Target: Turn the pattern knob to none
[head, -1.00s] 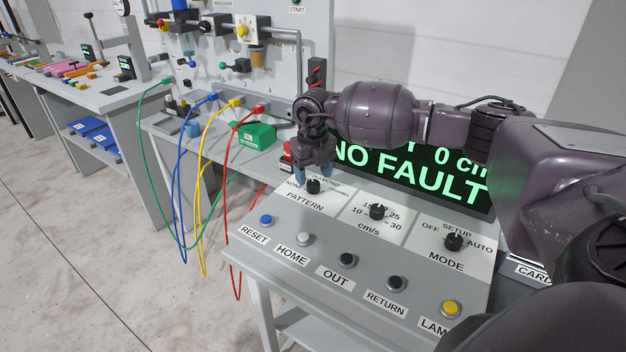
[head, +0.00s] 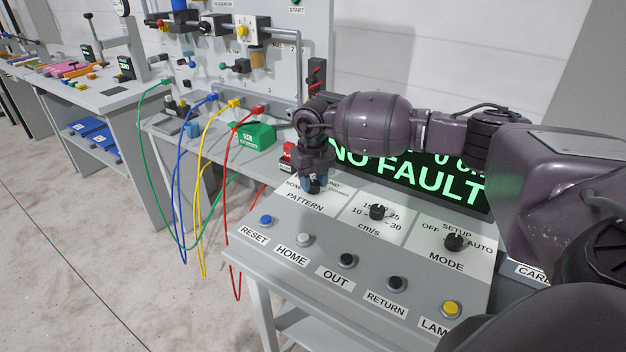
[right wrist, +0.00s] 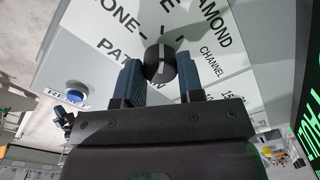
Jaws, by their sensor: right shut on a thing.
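The pattern knob (right wrist: 160,62) is a round dark knob on the sloped control panel, above the PATTERN label. The words NONE, DIAMOND and CHANNEL show around it in the right wrist view. My right gripper (right wrist: 160,76) has its two blue-grey fingers on either side of the knob, shut on it. In the head view, my right gripper (head: 315,184) points down at the panel and hides most of the knob. I cannot tell for sure which label the knob points at. My left gripper is in neither view.
The cm/s knob (head: 377,212) and mode knob (head: 453,241) stand to the right. Several buttons, including a blue reset button (head: 267,219) and a yellow lamp button (head: 451,308), line the panel's front. A display (head: 405,175) reading NO FAULT stands behind.

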